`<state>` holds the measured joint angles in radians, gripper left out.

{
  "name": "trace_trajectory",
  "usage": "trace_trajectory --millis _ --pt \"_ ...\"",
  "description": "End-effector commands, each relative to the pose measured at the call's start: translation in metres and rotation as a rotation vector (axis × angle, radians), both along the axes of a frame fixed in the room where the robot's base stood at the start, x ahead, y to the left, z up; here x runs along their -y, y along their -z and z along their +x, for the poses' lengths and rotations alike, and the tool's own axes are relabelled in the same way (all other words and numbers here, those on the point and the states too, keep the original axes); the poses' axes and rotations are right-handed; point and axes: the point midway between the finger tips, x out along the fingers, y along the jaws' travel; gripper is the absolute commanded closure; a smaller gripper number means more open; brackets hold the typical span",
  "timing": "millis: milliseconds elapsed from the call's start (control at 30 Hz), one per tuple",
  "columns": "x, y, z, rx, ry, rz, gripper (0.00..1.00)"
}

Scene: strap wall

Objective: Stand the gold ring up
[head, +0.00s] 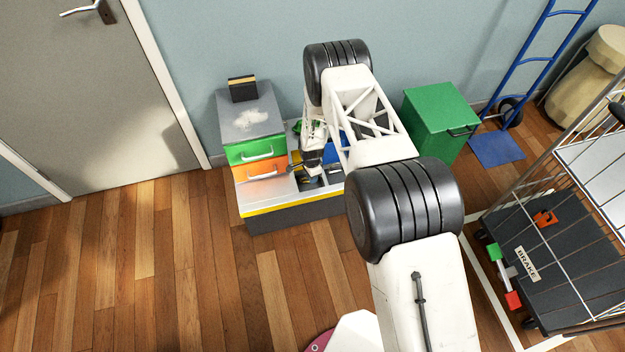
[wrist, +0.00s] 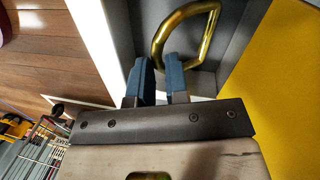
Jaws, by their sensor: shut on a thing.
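The gold ring (wrist: 165,28) is a thick D-shaped loop at the top of the wrist view. It stands out past my fingertips over a grey surface, and its lower end is between the two blue-grey fingers. My gripper (wrist: 161,65) is shut on it. In the head view my gripper (head: 312,164) is low over the workbench, beside the orange drawer, and my arm covers much of that spot. I cannot make out the ring clearly there. Its lower part is hidden by the fingers in the wrist view.
The workbench has a yellow front edge (head: 290,208), a green drawer (head: 250,151) and an orange drawer (head: 262,171). A black block (head: 242,88) and white powder lie on the grey top. A green bin (head: 440,120) stands right; a wire trolley (head: 560,255) is farther right. Floor at left is clear.

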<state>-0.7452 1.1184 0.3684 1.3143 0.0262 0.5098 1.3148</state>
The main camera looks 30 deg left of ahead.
Motion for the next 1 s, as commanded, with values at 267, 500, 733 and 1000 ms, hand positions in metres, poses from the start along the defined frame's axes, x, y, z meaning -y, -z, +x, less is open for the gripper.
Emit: trace_trajectory --millis 267,500,733,1000 --pt "-0.0094 -0.0049 0.0072 -0.075 0.001 -0.076 1.00" --pt "-0.0103 -0.0066 0.0081 -0.097 0.000 -0.098 1.00" --pt "-0.0101 -0.0064 0.0077 -0.097 0.000 -0.098 0.81" --pt "-0.0086 -0.0062 0.0074 -0.099 0.000 -0.100 0.60"
